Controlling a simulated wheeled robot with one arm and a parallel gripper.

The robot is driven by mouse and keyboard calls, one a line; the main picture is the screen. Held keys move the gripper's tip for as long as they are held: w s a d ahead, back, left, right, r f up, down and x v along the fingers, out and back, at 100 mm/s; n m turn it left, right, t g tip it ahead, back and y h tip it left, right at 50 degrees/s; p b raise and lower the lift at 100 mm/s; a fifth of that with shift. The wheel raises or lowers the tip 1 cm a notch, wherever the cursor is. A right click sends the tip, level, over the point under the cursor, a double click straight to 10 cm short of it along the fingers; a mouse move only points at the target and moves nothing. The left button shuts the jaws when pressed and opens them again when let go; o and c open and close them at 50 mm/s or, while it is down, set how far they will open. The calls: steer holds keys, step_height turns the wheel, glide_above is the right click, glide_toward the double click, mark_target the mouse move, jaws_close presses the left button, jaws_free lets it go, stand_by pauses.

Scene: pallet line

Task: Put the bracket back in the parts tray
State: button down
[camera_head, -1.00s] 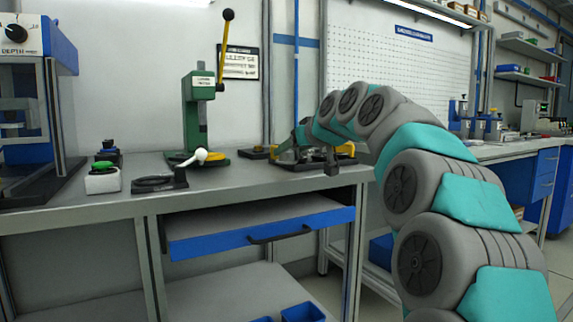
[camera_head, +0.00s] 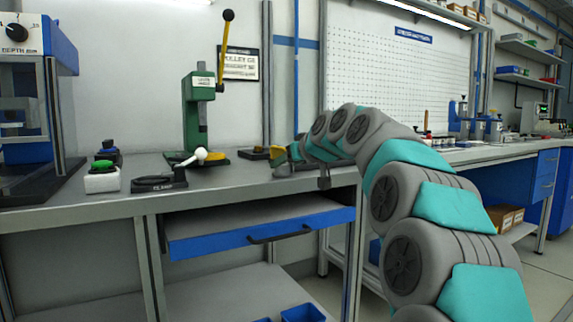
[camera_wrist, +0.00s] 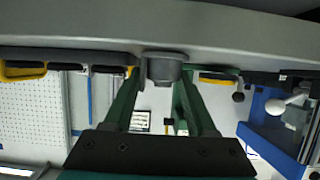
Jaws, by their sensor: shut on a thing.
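In the wrist view, which is upside down, my gripper (camera_wrist: 160,78) has its two green fingers closed on a dark grey rounded piece, taken as the bracket (camera_wrist: 163,67). The piece is right at the grey bench top's edge; I cannot tell whether it touches the bench. Its full shape is hidden by the fingers. In the head view my gripper (camera_head: 284,165) is low over the bench's right part, and the bracket cannot be made out clearly. A yellow-edged dark tray (camera_wrist: 22,71), possibly the parts tray, shows at the wrist view's left; my arm hides that area in the head view.
The green press (camera_head: 196,115) with its yellow lever stands left of my gripper. A black clamp (camera_head: 160,182) and a green-button box (camera_head: 102,178) are farther left, beside a blue machine (camera_head: 62,90). The bench front between clamp and gripper is clear.

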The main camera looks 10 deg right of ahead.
steer(key=shift+f, duration=0.1)
steer(key=shift+f, duration=0.1)
steer(key=shift+c, duration=1)
jaws_free()
steer(key=shift+r, duration=0.25)
steer(key=v, duration=1.2)
steer(key=shift+p, duration=0.35)
